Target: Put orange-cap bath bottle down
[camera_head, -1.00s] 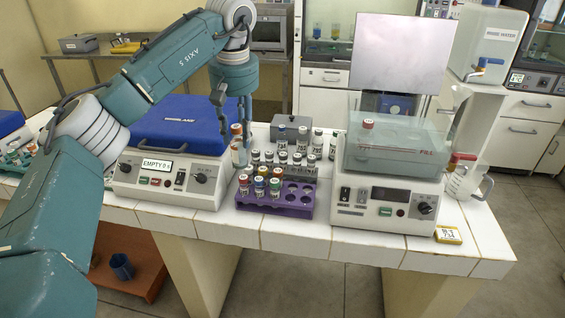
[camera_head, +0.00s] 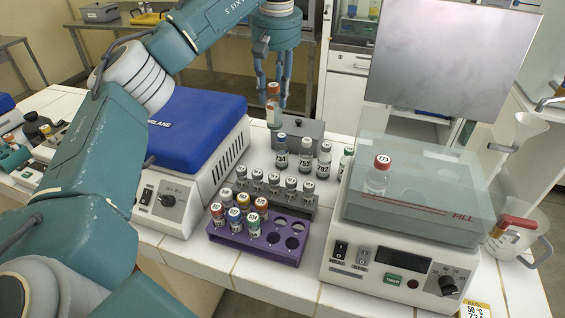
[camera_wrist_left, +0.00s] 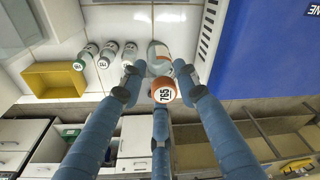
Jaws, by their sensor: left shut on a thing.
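The orange-cap bottle (camera_head: 274,115) hangs upright from my left gripper (camera_head: 273,95), above the far part of the white tiled bench. In the left wrist view its orange cap, labelled 765 (camera_wrist_left: 163,90), sits between the blue fingers of the gripper (camera_wrist_left: 160,84), which are shut on it. The bottle is behind the standing bottles and to the right of the blue-lidded machine. The water bath (camera_head: 405,205) stands at the right with a clear cover; a red-capped bottle labelled 113 (camera_head: 379,175) is in it. My right gripper is not in view.
A purple rack (camera_head: 255,245) holds several capped bottles at its left; holes at its right are empty. Behind it are a grey rack (camera_head: 300,200) of vials, several standing bottles (camera_head: 305,155) and a grey box (camera_head: 297,130). The blue-lidded machine (camera_head: 195,130) stands left.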

